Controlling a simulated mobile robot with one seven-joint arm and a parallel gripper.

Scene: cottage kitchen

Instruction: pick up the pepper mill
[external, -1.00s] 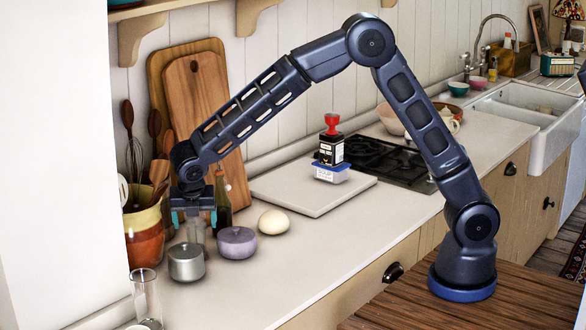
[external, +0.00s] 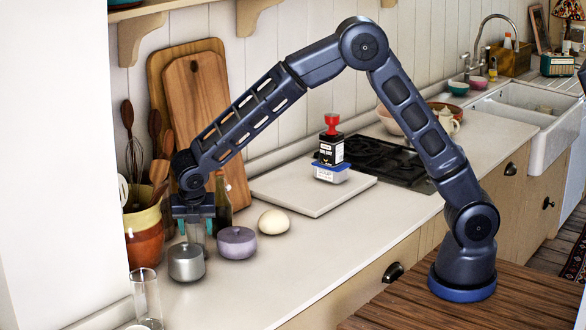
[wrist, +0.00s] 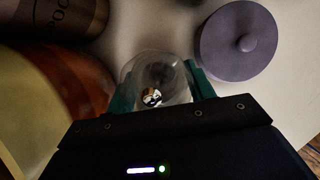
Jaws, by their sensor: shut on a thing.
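The pepper mill (external: 196,234) looks like a clear, see-through body standing on the counter behind a silver lidded pot. In the wrist view, the clear mill (wrist: 155,72) shows from above with a small shiny metal part in its middle. My gripper (external: 195,222) points down over it, and its teal fingers are shut on the mill from both sides. The fingers also show in the wrist view (wrist: 158,88), one on each side of the clear body. The mill's lower part is partly hidden by the silver pot in the external view.
A clear glass (external: 146,294) stands in front. The counter (external: 290,270) is clear at front right.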

